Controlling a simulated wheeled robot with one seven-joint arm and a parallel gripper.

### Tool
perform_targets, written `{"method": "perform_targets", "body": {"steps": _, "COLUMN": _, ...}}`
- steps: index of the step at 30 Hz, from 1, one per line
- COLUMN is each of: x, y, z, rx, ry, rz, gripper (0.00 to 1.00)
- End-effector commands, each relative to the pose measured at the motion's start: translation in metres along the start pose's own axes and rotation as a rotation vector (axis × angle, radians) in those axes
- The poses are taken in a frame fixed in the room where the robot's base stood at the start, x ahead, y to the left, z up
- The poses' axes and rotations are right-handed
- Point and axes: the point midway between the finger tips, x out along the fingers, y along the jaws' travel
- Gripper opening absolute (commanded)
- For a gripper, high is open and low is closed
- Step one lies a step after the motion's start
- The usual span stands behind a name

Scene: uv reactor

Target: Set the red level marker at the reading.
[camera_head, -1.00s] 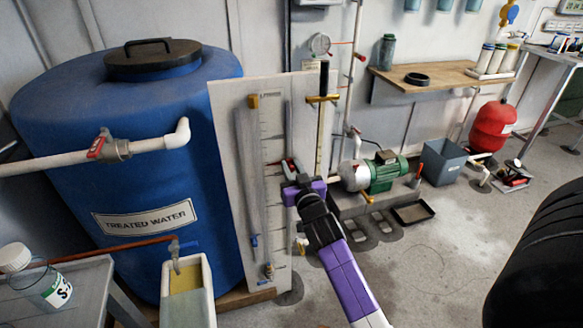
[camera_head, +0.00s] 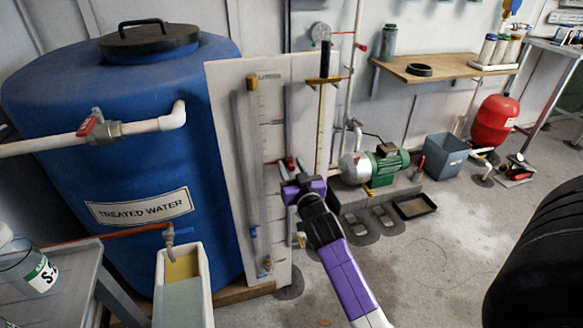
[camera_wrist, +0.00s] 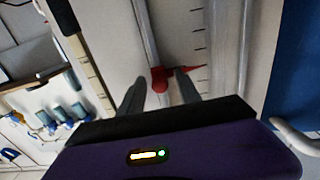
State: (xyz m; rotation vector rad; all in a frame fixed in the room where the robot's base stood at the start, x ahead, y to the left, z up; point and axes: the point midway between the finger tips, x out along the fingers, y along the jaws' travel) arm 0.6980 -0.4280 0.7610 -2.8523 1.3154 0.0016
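The red level marker (camera_wrist: 158,80) is on a thin vertical rod in front of a pale gauge board (camera_head: 226,90). Its red pointer (camera_wrist: 187,70) reaches toward the black tick lines of the scale. In the head view the marker (camera_head: 290,162) shows just beyond my gripper (camera_head: 297,176), partly hidden by it. My gripper (camera_wrist: 159,88) is open, with one grey finger on each side of the marker's round body and small gaps showing. A clear sight tube (camera_head: 252,160) runs up the board beside the scale. The liquid level in it is not clear to me.
The blue treated water tank (camera_head: 110,150) stands left of the board. A gold-coloured fitting with a black upright (camera_head: 324,65) is just right of it. A green pump (camera_head: 385,165) sits low behind my arm.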

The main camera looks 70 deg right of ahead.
Motion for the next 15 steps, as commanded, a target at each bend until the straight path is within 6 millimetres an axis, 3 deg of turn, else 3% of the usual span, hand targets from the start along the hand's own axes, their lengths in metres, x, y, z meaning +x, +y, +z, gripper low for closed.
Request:
{"method": "perform_targets", "body": {"steps": 7, "x": -0.011, "y": 0.000, "z": 0.001, "rx": -0.003, "ry": 0.001, "rz": 0.000, "gripper": 0.40}}
{"method": "perform_targets", "body": {"steps": 15, "x": -0.053, "y": 0.001, "z": 0.002, "rx": -0.001, "ry": -0.001, "rz": 0.000, "gripper": 0.40}}
